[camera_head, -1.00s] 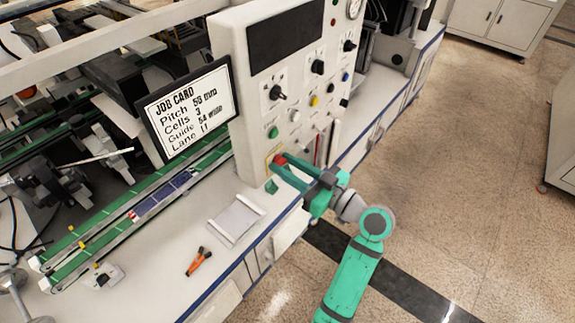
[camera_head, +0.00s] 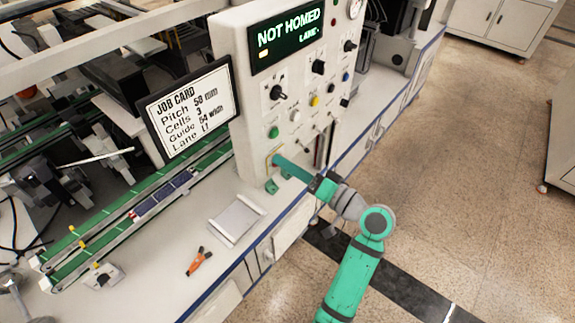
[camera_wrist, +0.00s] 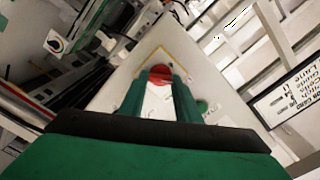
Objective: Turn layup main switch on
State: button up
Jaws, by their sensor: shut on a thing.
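The layup main switch shows in the wrist view as a red knob (camera_wrist: 160,74) on a pale plate with a yellow border (camera_wrist: 147,58). My gripper (camera_wrist: 159,84) is shut on the red knob, one green finger on each side. In the head view my gripper (camera_head: 276,160) reaches the lower left of the white control panel (camera_head: 248,135) and hides most of the switch. The panel's display (camera_head: 287,38) is lit and reads "NOT HOMED" with "LANE" below.
The panel also carries black knobs (camera_head: 278,92), a green button (camera_head: 273,132) and a yellow button (camera_head: 314,101). A job card (camera_head: 186,108) stands left of it. A white tray (camera_head: 236,219) and orange-handled pliers (camera_head: 199,262) lie on the bench.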

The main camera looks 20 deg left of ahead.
jog(key=shift+w+d+f+m, duration=0.1)
jog(key=shift+m, duration=1.7)
jog(key=shift+w+d+m, duration=0.1)
jog(key=shift+m, duration=1.7)
jog(key=shift+s+a, duration=0.15)
jog(key=o, duration=1)
jog(key=shift+o, duration=0.2)
jog(key=v, duration=1)
jog(key=shift+s+d, duration=0.25)
jog(key=shift+d, duration=0.05)
jog(key=shift+d, duration=0.1)
